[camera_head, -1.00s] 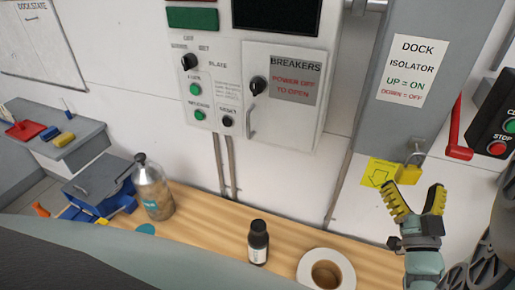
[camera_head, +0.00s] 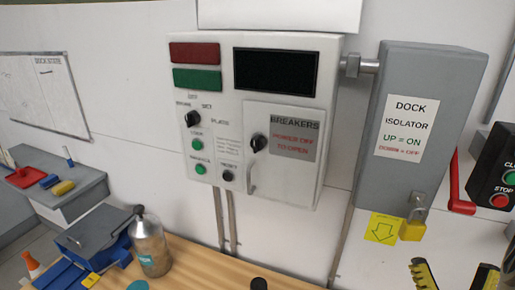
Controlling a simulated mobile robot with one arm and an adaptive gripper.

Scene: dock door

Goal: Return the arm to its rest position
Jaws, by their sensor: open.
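My gripper (camera_head: 455,277) is at the bottom right of the head view, cut off by the lower edge. Its two fingers with yellow pads stand well apart, with nothing seen between them. It is below the yellow padlock (camera_head: 412,230) and the yellow arrow tag (camera_head: 381,229), apart from both in the picture. The rest of my arm is out of view.
The grey isolator box (camera_head: 400,180) with a red lever (camera_head: 460,185) is above the gripper. The control panel (camera_head: 232,100) has its breaker door shut. A bottle (camera_head: 151,247), a dark cap (camera_head: 258,284) and a blue vise (camera_head: 95,238) are on the wooden bench (camera_head: 205,270).

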